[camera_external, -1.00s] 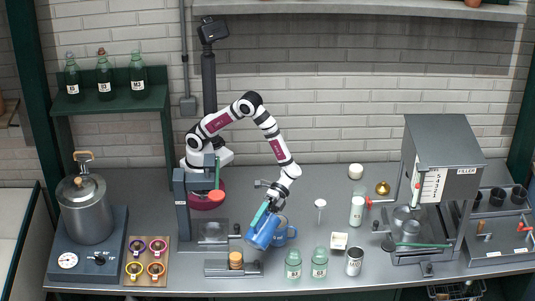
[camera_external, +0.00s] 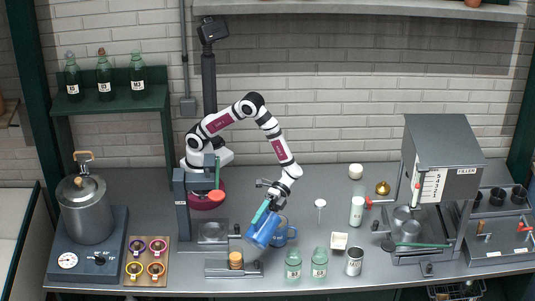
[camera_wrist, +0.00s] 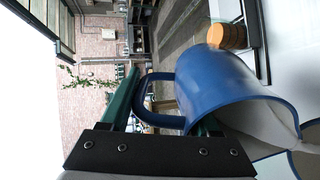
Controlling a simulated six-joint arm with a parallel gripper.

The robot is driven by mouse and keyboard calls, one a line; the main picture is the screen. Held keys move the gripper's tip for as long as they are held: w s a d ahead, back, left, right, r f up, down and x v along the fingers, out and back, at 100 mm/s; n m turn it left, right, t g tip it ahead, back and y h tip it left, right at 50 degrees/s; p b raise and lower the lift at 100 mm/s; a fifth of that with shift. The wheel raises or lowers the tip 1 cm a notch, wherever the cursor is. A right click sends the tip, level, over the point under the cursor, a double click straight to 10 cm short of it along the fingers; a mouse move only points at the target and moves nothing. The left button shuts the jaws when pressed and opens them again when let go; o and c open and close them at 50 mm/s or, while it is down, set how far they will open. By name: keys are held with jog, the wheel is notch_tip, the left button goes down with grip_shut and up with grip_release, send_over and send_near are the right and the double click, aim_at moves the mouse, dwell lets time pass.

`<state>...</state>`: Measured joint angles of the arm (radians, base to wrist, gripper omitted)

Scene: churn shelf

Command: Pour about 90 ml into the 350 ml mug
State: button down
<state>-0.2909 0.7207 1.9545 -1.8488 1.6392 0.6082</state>
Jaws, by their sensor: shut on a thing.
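My gripper (camera_external: 263,213) is shut on the handle of a blue jug (camera_external: 260,232) and holds it tilted. In the wrist view, the green fingers of my gripper (camera_wrist: 165,112) lie either side of the handle of the blue jug (camera_wrist: 225,85), whose open rim faces lower right; its inside looks pale. A blue mug (camera_external: 291,233) stands upright on the counter, just right of the jug and partly hidden by it. Part of a second blue rim shows at the lower right of the wrist view. I see no stream of liquid, and the mug's contents are hidden.
Two green-tinted jars (camera_external: 293,264) and a labelled can (camera_external: 354,262) stand at the front. A scale-like device (camera_external: 233,268) with an orange-brown stack (camera_external: 236,260) is left of them.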

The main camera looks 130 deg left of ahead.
aim_at(253, 240)
jog(key=shift+s+a+r+h+b, duration=0.15)
jog(key=shift+a+r+h, duration=0.15)
jog(key=shift+a, duration=0.2)
jog(key=shift+a+r+h+b, duration=0.2)
jog(key=shift+a+h, duration=0.1)
jog(key=shift+a, duration=0.15)
dwell(0.4)
jog(key=d+f+y, duration=0.3)
jog(key=shift+w+d, duration=0.15)
jog(key=shift+w, duration=0.05)
jog(key=shift+w+d+f+g+y, duration=0.1)
jog(key=shift+d+f+g+y, duration=0.2)
jog(key=shift+f+y, duration=0.5)
jog(key=shift+w+d+f+g+y, duration=0.1)
jog(key=shift+d+f+g+y, duration=0.15)
jog(key=shift+f+y, duration=0.5)
jog(key=shift+d+p, duration=0.1)
jog(key=shift+p, duration=0.25)
jog(key=shift+d+y, duration=0.45)
jog(key=shift+y, duration=0.5)
jog(key=w+d+r+g+y, duration=0.1)
jog(key=d+r+y, duration=0.3)
jog(key=r+y, duration=0.3)
jog(key=shift+d+r+p, duration=0.2)
jog(key=shift+r+p, duration=0.25)
jog(key=shift+r, duration=0.45)
jog(key=shift+g, duration=0.25)
dwell(1.1)
